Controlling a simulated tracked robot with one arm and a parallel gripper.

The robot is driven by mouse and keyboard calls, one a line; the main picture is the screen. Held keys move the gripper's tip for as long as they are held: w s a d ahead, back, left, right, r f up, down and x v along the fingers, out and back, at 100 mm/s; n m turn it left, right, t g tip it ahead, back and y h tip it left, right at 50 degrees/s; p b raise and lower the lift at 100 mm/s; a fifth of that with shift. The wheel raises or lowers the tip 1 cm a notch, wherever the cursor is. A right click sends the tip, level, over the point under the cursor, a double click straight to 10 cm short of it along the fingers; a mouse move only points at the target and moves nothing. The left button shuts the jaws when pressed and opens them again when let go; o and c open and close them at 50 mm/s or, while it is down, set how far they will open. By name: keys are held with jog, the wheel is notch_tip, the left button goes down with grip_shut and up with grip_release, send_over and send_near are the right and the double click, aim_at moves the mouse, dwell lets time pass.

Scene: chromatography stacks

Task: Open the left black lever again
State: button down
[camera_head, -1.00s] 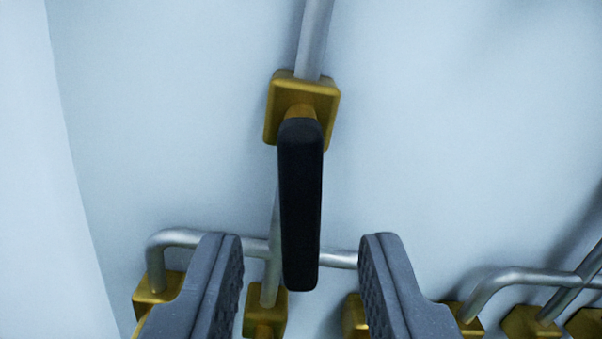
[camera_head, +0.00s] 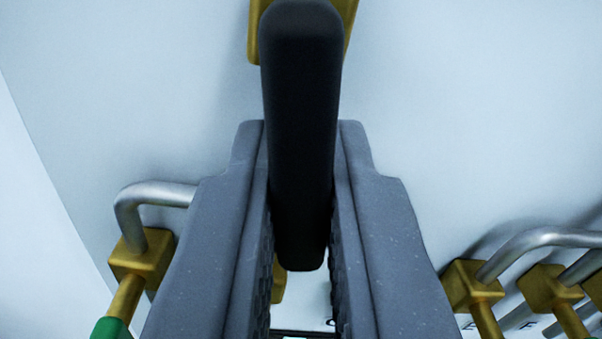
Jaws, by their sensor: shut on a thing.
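The black lever (camera_head: 299,110) hangs straight down from its brass valve block (camera_head: 255,42), at the top middle of the view. My gripper (camera_head: 302,145) is shut on the lever, with one grey finger on each side of it. The lever's lower end shows between the fingers. Most of the brass block is hidden behind the lever or cut off by the top edge.
A bent steel pipe (camera_head: 150,195) enters a brass fitting (camera_head: 142,255) at lower left, with a green part (camera_head: 110,328) below it. More brass fittings (camera_head: 470,285) and pipes stand at lower right. The pale wall panel (camera_head: 480,110) is clear at upper right.

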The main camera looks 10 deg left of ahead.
jog(key=shift+a+f+m+b, duration=0.2)
jog(key=shift+m+b, duration=0.2)
jog(key=shift+b, duration=0.3)
jog(key=shift+s+a+r+m+b, duration=0.1)
jog(key=shift+m+b, duration=0.4)
jog(key=shift+m, duration=0.1)
jog(key=c, duration=1.5)
grip_release()
jog(key=b+v, duration=0.8)
jog(key=v, duration=0.5)
jog(key=shift+s, duration=0.35)
